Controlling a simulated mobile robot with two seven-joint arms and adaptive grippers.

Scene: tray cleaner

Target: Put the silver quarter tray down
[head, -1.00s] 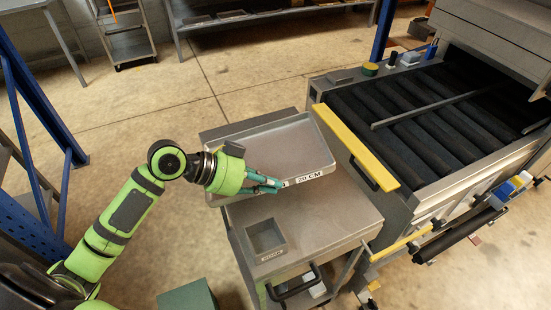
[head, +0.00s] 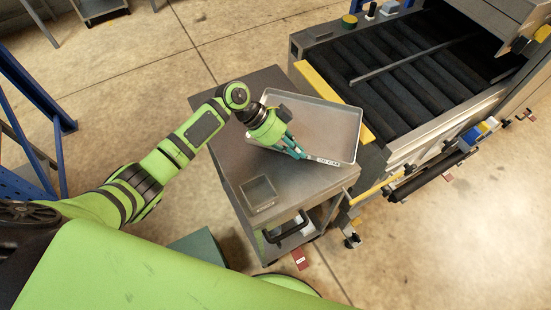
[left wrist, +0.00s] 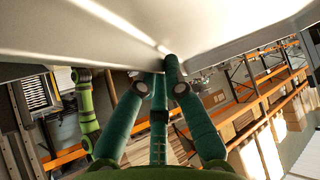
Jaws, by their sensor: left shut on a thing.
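The silver quarter tray (head: 325,122) is at the right part of the metal cart top (head: 232,160) in the head view. Its near rim carries a "20 CM" label. My left gripper (head: 302,154) is shut on the near rim of the tray. In the left wrist view the fingers (left wrist: 168,70) meet at the tray's edge, and the pale tray (left wrist: 110,30) fills the top. I cannot tell whether the tray's underside touches the cart. My right gripper is not in view.
The roller conveyor machine (head: 400,80) with a yellow bar (head: 335,100) stands right beside the cart. A small square recess (head: 258,190) lies in the cart's near part. A black cart handle (head: 287,230) sticks out in front.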

